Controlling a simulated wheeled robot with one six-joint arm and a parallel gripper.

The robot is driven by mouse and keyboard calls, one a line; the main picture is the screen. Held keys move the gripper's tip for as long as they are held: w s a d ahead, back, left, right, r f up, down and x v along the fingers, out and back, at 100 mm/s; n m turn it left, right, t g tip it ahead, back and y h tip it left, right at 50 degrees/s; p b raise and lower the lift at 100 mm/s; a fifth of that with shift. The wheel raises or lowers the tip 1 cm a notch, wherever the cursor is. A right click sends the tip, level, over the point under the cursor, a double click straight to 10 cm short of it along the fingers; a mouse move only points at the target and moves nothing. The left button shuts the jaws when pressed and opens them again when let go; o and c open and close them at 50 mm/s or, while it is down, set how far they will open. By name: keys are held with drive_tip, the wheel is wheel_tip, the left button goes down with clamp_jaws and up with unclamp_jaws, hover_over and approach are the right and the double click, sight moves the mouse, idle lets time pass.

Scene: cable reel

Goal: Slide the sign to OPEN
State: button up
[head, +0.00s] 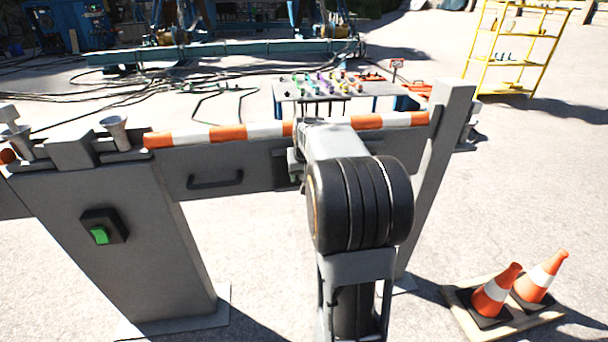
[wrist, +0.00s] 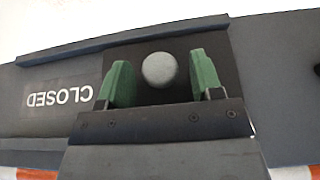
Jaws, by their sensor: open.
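The sign (wrist: 40,115) shows in the wrist view as a grey panel with the word CLOSED in white, upside down, at the left. A round pale grey knob (wrist: 159,69) stands on a dark area right of that word. My gripper (wrist: 158,75) is open, with one green finger on each side of the knob. Gaps show between the knob and both fingers, so it is not clamped. In the head view my arm covers most of the sign area on the grey barrier, and the lettering cannot be seen there. The word OPEN is not visible in either view.
The grey barrier carries an orange-and-white striped rail (head: 228,132), a dark handle (head: 215,179) and a green switch (head: 100,235). A grey post (head: 440,150) stands right of my arm. Traffic cones (head: 496,291) stand at lower right. A table (head: 290,92) stands behind the barrier.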

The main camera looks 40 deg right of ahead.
drive_tip(key=shift+c, duration=0.3)
clamp_jaws()
idle(0.3)
